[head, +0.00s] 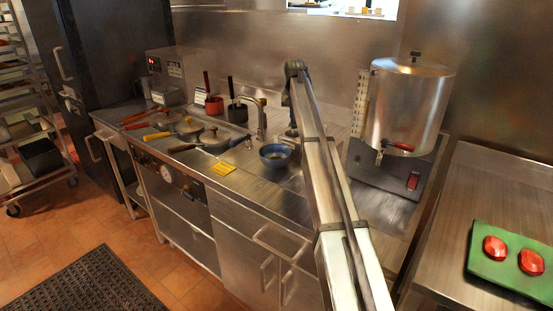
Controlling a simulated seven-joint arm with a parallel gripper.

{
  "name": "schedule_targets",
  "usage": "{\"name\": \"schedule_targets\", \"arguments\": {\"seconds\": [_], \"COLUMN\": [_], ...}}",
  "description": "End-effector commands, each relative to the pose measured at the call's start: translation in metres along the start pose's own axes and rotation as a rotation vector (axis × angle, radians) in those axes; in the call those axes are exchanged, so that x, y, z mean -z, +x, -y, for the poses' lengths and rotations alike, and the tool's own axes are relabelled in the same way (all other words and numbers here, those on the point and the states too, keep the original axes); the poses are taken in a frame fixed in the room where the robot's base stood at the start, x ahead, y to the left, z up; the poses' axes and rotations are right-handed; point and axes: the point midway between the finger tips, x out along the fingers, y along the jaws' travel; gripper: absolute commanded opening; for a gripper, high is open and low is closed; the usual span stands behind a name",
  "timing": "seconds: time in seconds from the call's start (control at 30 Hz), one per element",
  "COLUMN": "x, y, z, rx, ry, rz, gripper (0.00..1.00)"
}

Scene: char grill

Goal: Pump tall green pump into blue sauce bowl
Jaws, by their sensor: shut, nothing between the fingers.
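The blue sauce bowl (275,160) stands on the steel counter, just left of my arm. Its inside looks dark, and I cannot make out what is in it. My gripper (291,132) hangs beyond the far end of my arm, just behind and right of the bowl. It is small and partly covered by the arm; it appears shut and empty. I cannot clearly make out the tall green pump; my arm covers part of the counter behind the bowl.
A tap (262,118) stands left of my gripper. Several pans (215,141) and red and black pots with handles are farther left. A yellow card (222,169) lies near the front edge. A steel urn (408,105) stands right. A green tray (490,285) holds two red items.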

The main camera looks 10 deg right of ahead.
Motion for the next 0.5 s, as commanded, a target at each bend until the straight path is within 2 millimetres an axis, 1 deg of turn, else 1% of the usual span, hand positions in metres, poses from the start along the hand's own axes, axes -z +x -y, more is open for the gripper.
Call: {"name": "schedule_targets", "arguments": {"seconds": [0.27, 0.5], "x": [-0.0013, 0.0001], "y": [0.0019, -0.0043], "z": [-0.0002, -0.0002], "rx": [-0.001, -0.001], "ry": [0.000, 0.000], "rz": [0.004, 0.004], "gripper": [0.00, 0.00]}}
